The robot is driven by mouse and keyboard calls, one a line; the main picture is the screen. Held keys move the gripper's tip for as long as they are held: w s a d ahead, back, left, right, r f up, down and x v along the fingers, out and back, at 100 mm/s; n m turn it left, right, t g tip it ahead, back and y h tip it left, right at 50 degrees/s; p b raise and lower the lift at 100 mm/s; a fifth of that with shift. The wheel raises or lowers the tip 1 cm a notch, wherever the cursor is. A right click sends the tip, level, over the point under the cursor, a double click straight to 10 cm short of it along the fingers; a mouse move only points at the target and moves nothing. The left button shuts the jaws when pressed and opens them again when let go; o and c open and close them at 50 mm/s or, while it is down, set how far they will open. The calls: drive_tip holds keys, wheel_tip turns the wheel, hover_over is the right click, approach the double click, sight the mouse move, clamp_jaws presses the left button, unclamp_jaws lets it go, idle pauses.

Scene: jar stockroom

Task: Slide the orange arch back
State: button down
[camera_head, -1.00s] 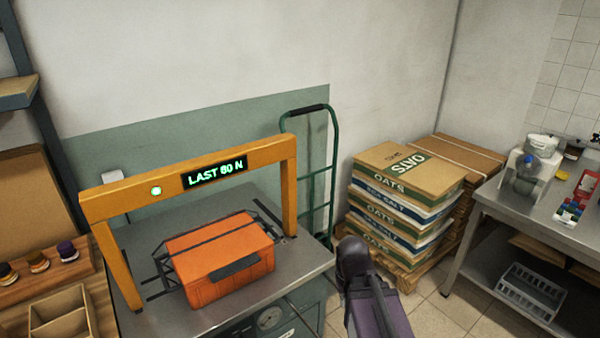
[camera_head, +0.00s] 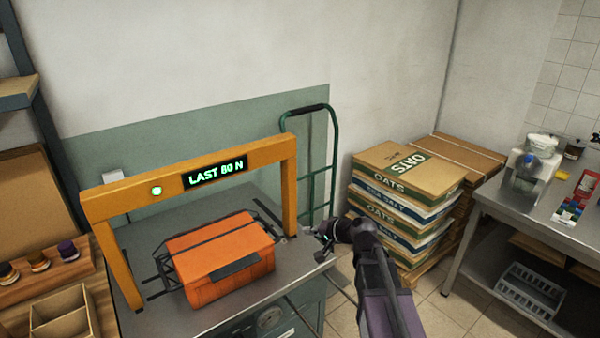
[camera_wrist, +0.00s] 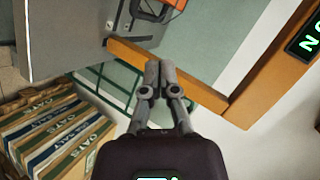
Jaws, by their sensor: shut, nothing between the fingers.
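The orange arch (camera_head: 130,194) stands on a grey metal table, over an orange lidded box (camera_head: 222,262). Its crossbeam carries a lit green lamp and a display reading "LAST 80 N". My gripper (camera_head: 318,240) is shut and empty, just right of the arch's right leg at the table's right side. In the wrist view the closed fingertips (camera_wrist: 160,66) overlap the arch's leg (camera_wrist: 195,91); I cannot tell whether they touch it. The box's edge also shows at the top of the wrist view (camera_wrist: 174,4).
A green hand truck (camera_head: 334,150) stands behind the table's right side. Oats and salt sacks (camera_head: 405,172) are stacked at the right. A steel bench (camera_head: 520,208) stands farther right. A wooden compartment tray (camera_head: 65,318) and small jars lie at the left.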

sight(295, 168)
drive_tip(key=w+d+r+m+t, duration=0.5)
drive_tip(key=w+r+m+t, duration=0.2)
drive_tip(key=w+r, duration=0.1)
drive_tip(key=shift+w+d+r, duration=0.2)
drive_tip(key=shift+d+r, duration=0.2)
drive_tip(key=x, duration=1.4)
drive_tip(key=shift+a+r, duration=0.1)
drive_tip(key=shift+r, duration=0.05)
